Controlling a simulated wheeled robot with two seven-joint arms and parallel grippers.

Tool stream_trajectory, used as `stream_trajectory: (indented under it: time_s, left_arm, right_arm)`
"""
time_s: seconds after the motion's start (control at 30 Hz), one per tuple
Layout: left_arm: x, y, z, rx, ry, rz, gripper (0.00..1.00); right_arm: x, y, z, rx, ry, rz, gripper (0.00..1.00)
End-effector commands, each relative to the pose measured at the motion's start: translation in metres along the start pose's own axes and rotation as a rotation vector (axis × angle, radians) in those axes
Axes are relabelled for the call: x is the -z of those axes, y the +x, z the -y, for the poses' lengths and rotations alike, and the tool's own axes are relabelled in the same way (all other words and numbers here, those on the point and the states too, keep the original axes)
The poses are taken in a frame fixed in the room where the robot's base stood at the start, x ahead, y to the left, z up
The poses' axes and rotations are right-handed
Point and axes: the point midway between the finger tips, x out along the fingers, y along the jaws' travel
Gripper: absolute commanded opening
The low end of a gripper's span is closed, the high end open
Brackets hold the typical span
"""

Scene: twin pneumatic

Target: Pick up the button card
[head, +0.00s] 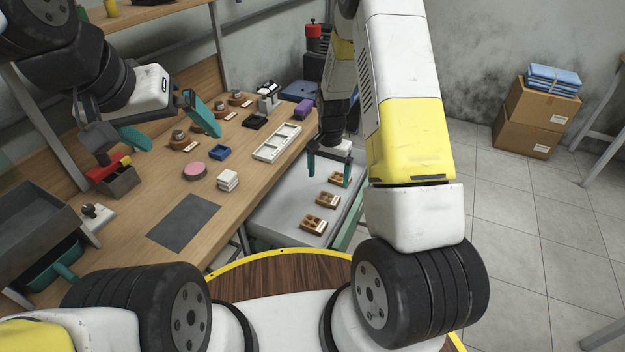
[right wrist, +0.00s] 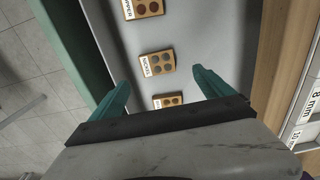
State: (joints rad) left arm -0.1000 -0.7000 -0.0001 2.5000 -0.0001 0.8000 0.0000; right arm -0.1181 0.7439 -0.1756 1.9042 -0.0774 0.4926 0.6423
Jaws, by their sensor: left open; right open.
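Three small tan button cards lie in a row on a grey surface (head: 282,213) beside the wooden bench: a far one (head: 341,178), a middle one (head: 327,199) and a near one (head: 314,226). Each holds round brown or grey buttons and a white label. In the right wrist view, the middle card (right wrist: 156,64) reads NICKEL, another (right wrist: 148,8) is at the top edge, and the third (right wrist: 168,101) is partly hidden by my gripper. My right gripper (head: 330,170) is open and empty above the far card. My left gripper (head: 168,126) is open and empty above the bench.
The bench holds a white compartment tray (head: 277,142), a pink disc (head: 194,170), a blue tray (head: 219,152), white blocks (head: 228,180) and a dark mat (head: 184,222). A green rail (right wrist: 82,45) and the bench edge (right wrist: 270,50) flank the grey surface.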

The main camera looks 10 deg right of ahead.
Motion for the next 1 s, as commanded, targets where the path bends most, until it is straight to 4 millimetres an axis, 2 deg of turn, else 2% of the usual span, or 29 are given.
stream_trajectory:
  time_s: [0.37, 0.63, 0.97, 1.0]
  left_arm:
    - [0.0, 0.0, 0.0, 0.0, 0.0, 0.0, 1.0]
    - [0.0, 0.0, 0.0, 0.0, 0.0, 0.0, 1.0]
    - [0.0, 0.0, 0.0, 0.0, 0.0, 0.0, 1.0]
    - [0.0, 0.0, 0.0, 0.0, 0.0, 0.0, 1.0]
  right_arm:
    - [0.0, 0.042, -0.003, -0.01, 0.007, 0.005, 0.91]
    - [-0.001, 0.081, -0.007, -0.01, 0.007, 0.006, 0.91]
    - [0.0, 0.087, -0.007, -0.008, 0.006, 0.004, 0.91]
    - [0.0, 0.087, -0.007, -0.008, 0.006, 0.004, 0.83]
